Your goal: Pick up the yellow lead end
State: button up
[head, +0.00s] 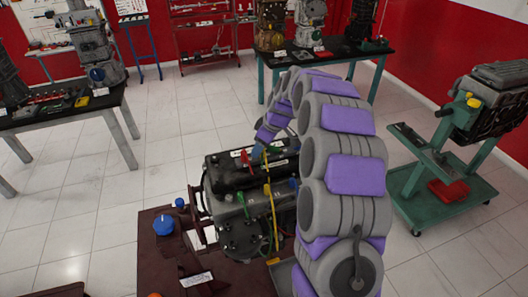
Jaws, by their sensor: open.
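A yellow lead (271,205) runs down the front of the dark engine (238,225) in the middle of the head view. Its upper part is near the engine's top, and its lower part reaches down near the engine's base. I cannot tell its exact end at this size. My purple and grey arm arches over from the right. My gripper (259,150) is small and partly hidden at the far end of the arm, just above the engine top and close to the upper part of the yellow lead. It is open, and I see nothing held in it.
A red piece (245,159) and green leads are on the engine. A blue cap (164,225) sits on the dark red stand at left. A green trolley with another engine (490,105) stands at right. Tables with engines stand behind and at left. Tiled floor between is clear.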

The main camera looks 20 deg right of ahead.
aim_at(265, 155)
jog(key=shift+w+a+f, duration=0.3)
jog(key=shift+a+f, duration=0.7)
jog(key=shift+a, duration=0.05)
jog(key=d, duration=0.3)
jog(key=shift+s+d+f, duration=0.1)
jog(key=shift+f, duration=0.3)
jog(key=shift+c, duration=0.4)
jog(key=shift+d, duration=0.4)
jog(key=shift+c, duration=0.8)
jog(key=shift+w, duration=0.2)
jog(key=shift+c, duration=0.8)
jog(key=shift+a, duration=0.15)
jog(key=shift+c, duration=0.7)
jog(key=shift+w+a+r, duration=0.1)
jog(key=shift+a+r, duration=0.1)
jog(key=shift+a, duration=0.6)
jog(key=c, duration=0.4)
jog(key=shift+d, duration=0.15)
grip_shut()
jog(key=shift+d+r, duration=0.1)
